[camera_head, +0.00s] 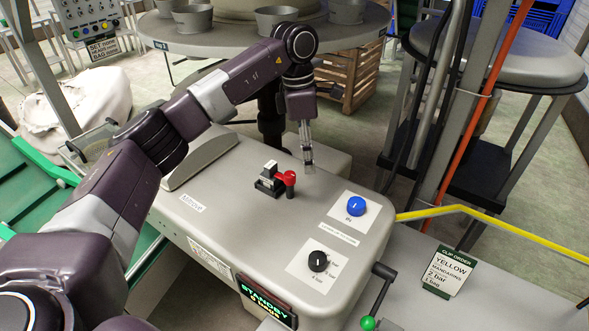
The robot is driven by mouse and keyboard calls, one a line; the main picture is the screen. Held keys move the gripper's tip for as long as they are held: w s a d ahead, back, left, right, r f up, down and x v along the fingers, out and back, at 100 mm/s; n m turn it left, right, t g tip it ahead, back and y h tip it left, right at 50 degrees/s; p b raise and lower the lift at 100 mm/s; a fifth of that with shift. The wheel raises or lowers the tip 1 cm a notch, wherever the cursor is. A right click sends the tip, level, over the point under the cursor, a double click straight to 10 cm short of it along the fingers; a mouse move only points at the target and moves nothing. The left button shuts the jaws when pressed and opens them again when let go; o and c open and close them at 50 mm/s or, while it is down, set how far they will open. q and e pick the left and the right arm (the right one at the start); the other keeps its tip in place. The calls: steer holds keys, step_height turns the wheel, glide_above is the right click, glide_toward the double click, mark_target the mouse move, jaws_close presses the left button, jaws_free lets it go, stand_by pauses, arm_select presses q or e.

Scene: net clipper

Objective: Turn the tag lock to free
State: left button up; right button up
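A small black block with a white piece and a red knob (289,178) sits on top of the grey machine housing (235,230). It looks like the tag lock, but I see no readable lock or free marking on it. My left gripper (308,165) points down over the back of the housing, a little behind and to the right of the red knob. It appears apart from the knob and holds nothing that I can see. Its fingers look narrow from here, so their opening is unclear. My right gripper is not in view.
A blue button (356,206) and a black dial (318,261) are on the housing's right side. A standby display (267,302) is on its front edge. A green-tipped lever (368,322) stands at the front right, near a clip order card (448,272) reading yellow, 2 bar.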

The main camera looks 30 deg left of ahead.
mark_target(290, 174)
arm_select(q)
steer(key=shift+n+g+y, duration=0.3)
steer(key=shift+y, duration=0.4)
steer(key=a, duration=0.1)
steer(key=a+r, duration=0.1)
steer(key=a, duration=0.2)
steer(key=shift+s+a+r, duration=0.2)
steer(key=shift+s+r, duration=0.05)
steer(key=shift+r, duration=0.05)
steer(key=shift+s+a+f, duration=0.1)
steer(key=shift+s+f, duration=0.05)
steer(key=shift+f, duration=0.05)
step_height(290, 174, down, 6)
steer(key=shift+p, duration=1)
steer(key=shift+f, duration=0.55)
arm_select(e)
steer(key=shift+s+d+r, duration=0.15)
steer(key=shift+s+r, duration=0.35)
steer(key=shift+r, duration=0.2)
arm_select(q)
steer(key=shift+c, duration=0.2)
jaws_close()
